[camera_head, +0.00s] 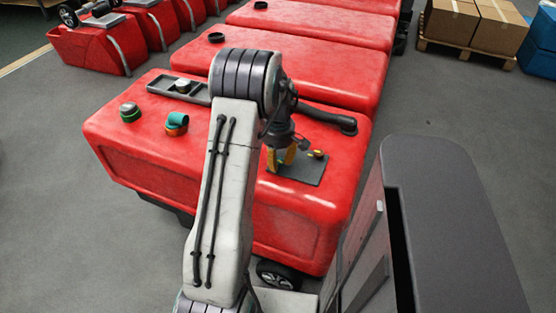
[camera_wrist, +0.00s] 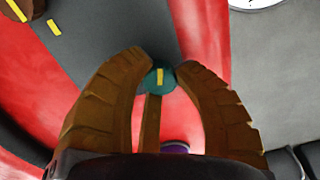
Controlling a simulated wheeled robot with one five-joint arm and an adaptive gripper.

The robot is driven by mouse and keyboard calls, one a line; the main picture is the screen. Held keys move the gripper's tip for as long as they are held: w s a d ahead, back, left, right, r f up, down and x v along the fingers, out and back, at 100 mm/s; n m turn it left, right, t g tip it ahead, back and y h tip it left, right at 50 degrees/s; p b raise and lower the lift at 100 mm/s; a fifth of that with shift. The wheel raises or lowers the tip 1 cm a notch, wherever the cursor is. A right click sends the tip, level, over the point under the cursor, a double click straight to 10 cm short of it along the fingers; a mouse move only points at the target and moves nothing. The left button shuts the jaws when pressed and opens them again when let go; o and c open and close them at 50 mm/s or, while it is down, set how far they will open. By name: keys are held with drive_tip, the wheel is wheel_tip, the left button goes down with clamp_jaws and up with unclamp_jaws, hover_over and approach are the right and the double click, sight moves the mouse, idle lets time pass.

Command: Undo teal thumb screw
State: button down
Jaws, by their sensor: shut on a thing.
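The teal thumb screw (camera_wrist: 153,84) shows in the wrist view as a small round head with a yellow stripe. It sits between the tips of my gripper's (camera_wrist: 162,70) brown ribbed fingers, and they are shut on it. In the head view my gripper (camera_head: 284,157) points down at the dark plate (camera_head: 303,174) on the right part of the nearest red tank (camera_head: 185,165). The screw cannot be made out there, behind my gripper. How far the screw is turned cannot be told.
A red and yellow knob (camera_head: 317,154) stands on the plate just right of my gripper. A black pipe (camera_head: 325,118) runs behind it. A green-topped cap (camera_head: 130,111) and an orange and teal fitting (camera_head: 176,121) stand further left. A purple round thing (camera_wrist: 175,147) shows between my fingers.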

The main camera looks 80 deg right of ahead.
sight(279, 160)
drive_tip(key=shift+a+f+n, duration=0.25)
drive_tip(key=shift+n, duration=0.15)
drive_tip(key=shift+s, duration=0.1)
drive_tip(key=c, duration=1.3)
unclamp_jaws()
drive_tip(key=o, duration=0.4)
drive_tip(key=shift+d+r, duration=0.1)
drive_tip(key=shift+d, duration=0.05)
drive_tip(key=shift+d+r, duration=0.1)
drive_tip(key=shift+r, duration=0.05)
drive_tip(key=shift+r, duration=0.25)
wheel_tip(279, 160, up, 11)
drive_tip(key=shift+r, duration=0.15)
